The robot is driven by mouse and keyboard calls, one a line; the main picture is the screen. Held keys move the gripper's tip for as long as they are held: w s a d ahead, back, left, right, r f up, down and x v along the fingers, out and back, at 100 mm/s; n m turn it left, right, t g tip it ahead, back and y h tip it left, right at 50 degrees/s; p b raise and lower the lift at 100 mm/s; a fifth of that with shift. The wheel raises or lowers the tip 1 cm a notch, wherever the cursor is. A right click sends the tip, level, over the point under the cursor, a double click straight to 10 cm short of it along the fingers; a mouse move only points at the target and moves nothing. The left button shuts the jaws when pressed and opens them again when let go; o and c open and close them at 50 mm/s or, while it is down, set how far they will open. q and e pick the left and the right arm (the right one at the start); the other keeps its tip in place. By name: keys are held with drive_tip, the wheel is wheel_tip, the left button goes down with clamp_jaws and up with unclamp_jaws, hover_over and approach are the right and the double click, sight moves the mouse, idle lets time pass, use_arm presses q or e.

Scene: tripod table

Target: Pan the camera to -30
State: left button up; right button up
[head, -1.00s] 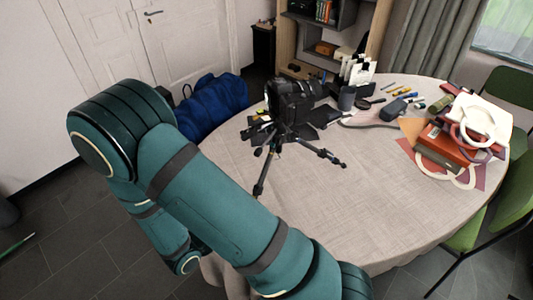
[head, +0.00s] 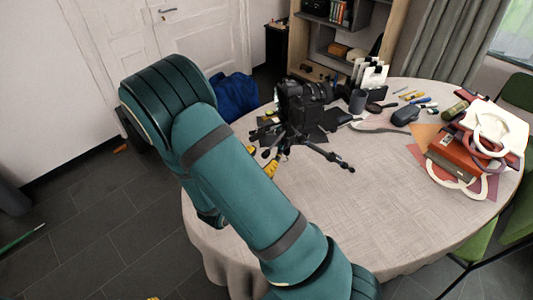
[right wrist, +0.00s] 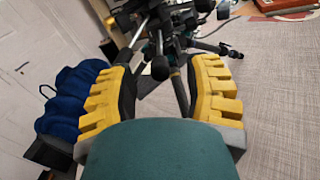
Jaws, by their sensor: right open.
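A black camera (head: 302,96) sits on a black tripod (head: 296,138) that stands on the round table's left part. Its legs are spread. In the right wrist view the tripod (right wrist: 178,45) and its round black knobs lie beyond and between my yellow fingers. My right gripper (right wrist: 165,68) is open, its two fingers well apart with nothing gripped. In the head view the right gripper (head: 284,181) shows only as yellow bits close to the tripod's front legs; my teal arm hides the rest. A yellow sliver at the bottom edge may belong to my left gripper; too little shows.
The round table (head: 390,210) has a clear cloth at front and centre. A blue bag (head: 238,95) is behind left; green chairs (head: 485,240) stand at right.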

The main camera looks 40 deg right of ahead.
drive_tip(key=shift+x, duration=1.3)
